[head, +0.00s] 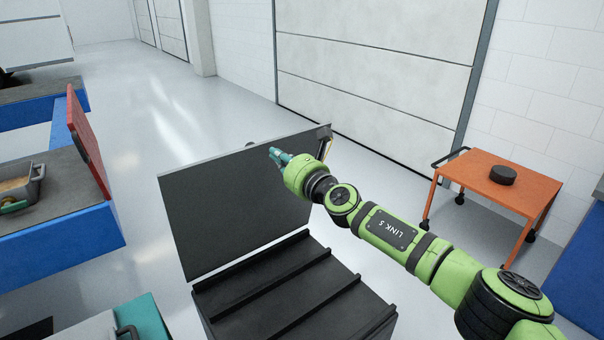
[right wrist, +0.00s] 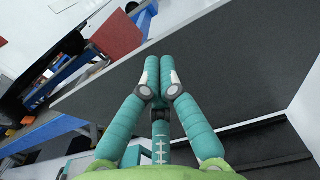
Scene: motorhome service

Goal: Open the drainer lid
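The drainer lid (head: 230,195) is a large dark grey panel standing up steeply, tilted back, at the rear of the black ribbed drainer (head: 285,290). The lid also fills much of the right wrist view (right wrist: 240,70). My right gripper (head: 277,154) is near the lid's upper right part, in front of its dark face. In the right wrist view its teal fingers (right wrist: 159,66) are together, with nothing seen between them. I cannot tell whether the fingertips touch the lid. My left gripper is not in view.
An orange cart (head: 510,183) with a black round piece (head: 503,175) stands at the right. Blue-sided benches (head: 60,250) with a red panel (head: 87,140) and a metal tray (head: 35,185) are at the left. The floor behind the lid is clear.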

